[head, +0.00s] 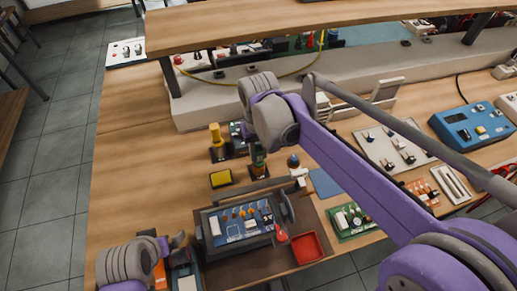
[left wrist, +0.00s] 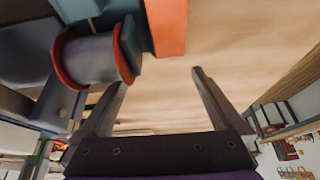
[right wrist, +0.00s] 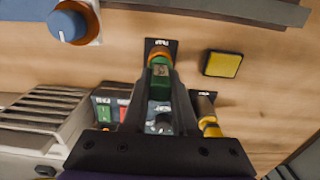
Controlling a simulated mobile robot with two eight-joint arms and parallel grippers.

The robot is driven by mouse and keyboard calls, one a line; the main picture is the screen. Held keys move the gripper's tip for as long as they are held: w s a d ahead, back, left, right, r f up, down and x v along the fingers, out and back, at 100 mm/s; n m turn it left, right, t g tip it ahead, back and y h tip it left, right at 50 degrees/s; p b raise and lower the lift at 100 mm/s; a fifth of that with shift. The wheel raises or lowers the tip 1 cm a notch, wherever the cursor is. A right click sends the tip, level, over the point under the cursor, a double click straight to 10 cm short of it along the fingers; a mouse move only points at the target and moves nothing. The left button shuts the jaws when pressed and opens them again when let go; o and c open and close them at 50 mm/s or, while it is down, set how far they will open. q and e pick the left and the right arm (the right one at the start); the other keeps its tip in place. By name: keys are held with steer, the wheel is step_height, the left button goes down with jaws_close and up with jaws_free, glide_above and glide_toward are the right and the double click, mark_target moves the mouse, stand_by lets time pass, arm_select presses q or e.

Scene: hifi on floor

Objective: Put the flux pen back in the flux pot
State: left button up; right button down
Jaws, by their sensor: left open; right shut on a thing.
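In the right wrist view my right gripper (right wrist: 162,78) is shut on a green pen-like piece (right wrist: 160,80) with a label and an amber end, which I take for the flux pen. That end is at a small black square holder (right wrist: 154,43) with a white label, probably the flux pot. I cannot tell whether the pen is inside it or just above it. The green piece also shows in the head view (head: 258,166), below my right wrist. My left gripper (left wrist: 158,80) is open and empty above the bench, beside a spool (left wrist: 90,60) and an orange block (left wrist: 166,25).
A yellow-topped bottle (head: 216,136) on a black base stands left of the green piece. A yellow sponge (head: 221,178) and a blue-knobbed part (head: 293,161) are close by. A circuit board in a frame (head: 240,225) and a red tray (head: 307,247) are nearer the front.

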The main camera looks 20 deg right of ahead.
arm_select(q)
steer(key=shift+f, duration=0.2)
arm_select(e)
steer(key=shift+f, duration=0.35)
steer(key=c, duration=0.6)
jaws_free()
steer(key=o, duration=0.6)
steer(key=shift+c, duration=0.2)
steer(key=shift+r, duration=0.1)
steer(key=shift+r+p, duration=2.35)
steer(key=shift+r, duration=1.15)
arm_select(q)
steer(key=r, duration=0.2)
steer(key=w+r, duration=0.1)
steer(key=r, duration=0.2)
steer(key=shift+w+r, duration=0.15)
steer(key=shift+r, duration=0.15)
arm_select(e)
steer(key=shift+f, duration=0.1)
